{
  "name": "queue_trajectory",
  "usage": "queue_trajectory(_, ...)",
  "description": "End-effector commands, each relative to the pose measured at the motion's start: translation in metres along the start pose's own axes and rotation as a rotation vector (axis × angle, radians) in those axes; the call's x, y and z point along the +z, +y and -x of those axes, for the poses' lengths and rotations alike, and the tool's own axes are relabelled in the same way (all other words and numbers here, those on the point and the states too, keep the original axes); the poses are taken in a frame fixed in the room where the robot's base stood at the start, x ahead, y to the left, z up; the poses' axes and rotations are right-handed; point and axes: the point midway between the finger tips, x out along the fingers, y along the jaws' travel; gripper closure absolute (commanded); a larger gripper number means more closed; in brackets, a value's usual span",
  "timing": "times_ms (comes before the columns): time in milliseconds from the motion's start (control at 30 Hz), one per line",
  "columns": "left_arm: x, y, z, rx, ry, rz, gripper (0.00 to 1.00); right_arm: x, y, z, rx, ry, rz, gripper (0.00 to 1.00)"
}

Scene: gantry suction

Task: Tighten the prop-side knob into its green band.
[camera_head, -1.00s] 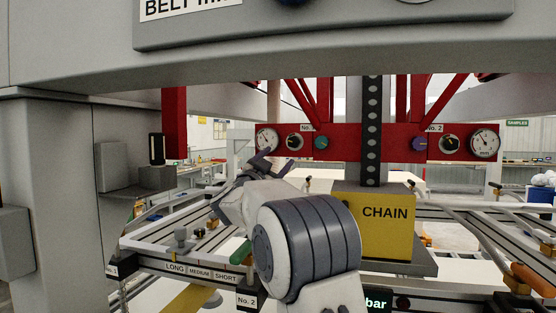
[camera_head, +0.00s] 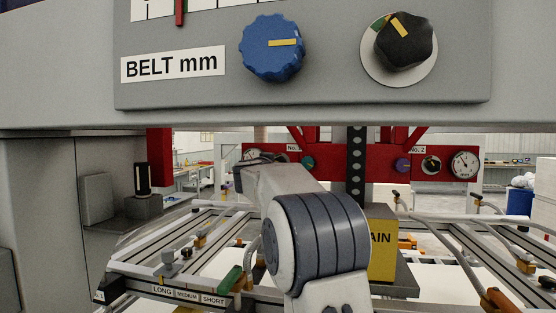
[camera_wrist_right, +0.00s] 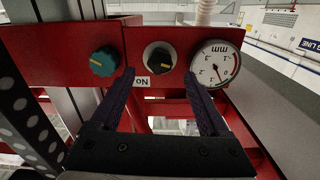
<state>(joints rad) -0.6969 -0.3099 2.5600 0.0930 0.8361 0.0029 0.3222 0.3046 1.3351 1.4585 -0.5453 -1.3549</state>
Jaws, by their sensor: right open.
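A black knob with a yellow pointer (camera_wrist_right: 158,57) sits on the red beam (camera_wrist_right: 60,60) in the right wrist view, between a teal knob (camera_wrist_right: 103,61) and a white round gauge (camera_wrist_right: 215,63). My right gripper (camera_wrist_right: 159,76) is open and empty, its dark fingers pointing at the beam on either side of this knob; I cannot tell whether they touch it. In the head view my wrist covers this knob. Another black knob (camera_head: 404,42), on a white disc with a green band, is on the upper grey panel; its yellow pointer lies beside the green. I cannot tell which is prop-side.
The grey panel (camera_head: 310,95) also holds a blue knob (camera_head: 272,47) and a BELT mm scale (camera_head: 172,66). A purple knob (camera_head: 403,165) and a second gauge (camera_head: 465,164) are on the beam's right. A yellow CHAIN block (camera_head: 382,250) stands behind my arm.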

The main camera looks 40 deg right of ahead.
Motion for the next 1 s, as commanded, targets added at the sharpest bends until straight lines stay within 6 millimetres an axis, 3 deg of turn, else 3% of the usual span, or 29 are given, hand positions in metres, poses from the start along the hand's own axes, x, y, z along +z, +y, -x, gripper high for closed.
queue_trajectory(233,-0.001,0.001,0.014,0.0,0.0,-0.003,1.0,-0.002,0.0,-0.034,0.002,0.0,0.001,0.21)
queue_trajectory(600,-0.001,0.001,0.015,0.0,0.0,-0.003,1.0,0.0,0.0,-0.041,0.0,0.001,0.0,0.21)
queue_trajectory(633,-0.001,0.001,0.015,0.0,0.0,-0.003,1.0,0.0,0.0,-0.041,0.0,0.001,0.0,0.25)
queue_trajectory(833,-0.001,0.001,0.015,0.0,0.0,-0.003,1.0,0.0,0.0,-0.041,0.0,0.001,0.0,1.0)
queue_trajectory(1000,-0.001,0.001,0.017,0.0,0.0,-0.003,1.0,-0.001,0.0,-0.041,0.0,0.001,-0.019,1.0)
